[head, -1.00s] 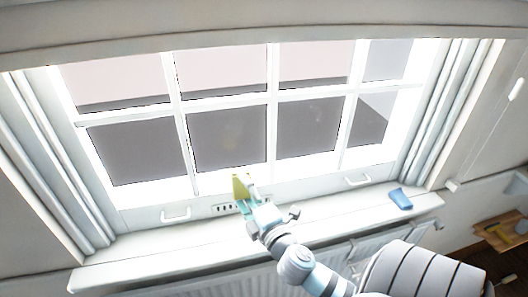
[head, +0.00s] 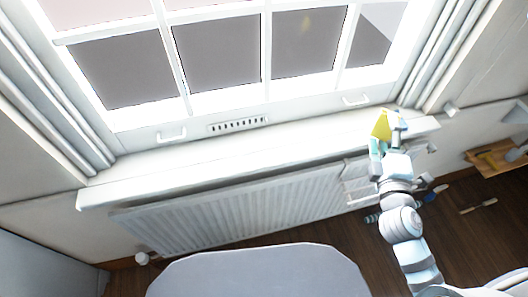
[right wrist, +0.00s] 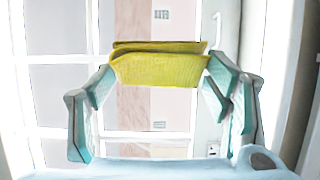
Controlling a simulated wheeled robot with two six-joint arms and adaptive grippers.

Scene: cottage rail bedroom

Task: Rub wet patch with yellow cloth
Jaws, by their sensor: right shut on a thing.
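My right gripper (head: 388,146) is over the right end of the white window sill (head: 240,150). It is shut on the yellow cloth (head: 381,125). In the right wrist view the folded cloth (right wrist: 160,65) spans the gap between the two teal fingers, with window panes behind it. I cannot tell from the head view whether the cloth touches the sill. I cannot make out a wet patch; a faint yellowish spot shows on an upper right pane (head: 306,30), possibly a reflection. My left gripper is not in view.
A white radiator (head: 230,212) is below the sill. Window handles (head: 172,134) and a vent (head: 238,124) are just above it. A wooden surface (head: 500,158) stands at the right. A light-handled tool (head: 478,206) lies on the dark floor. The sill's left and middle are clear.

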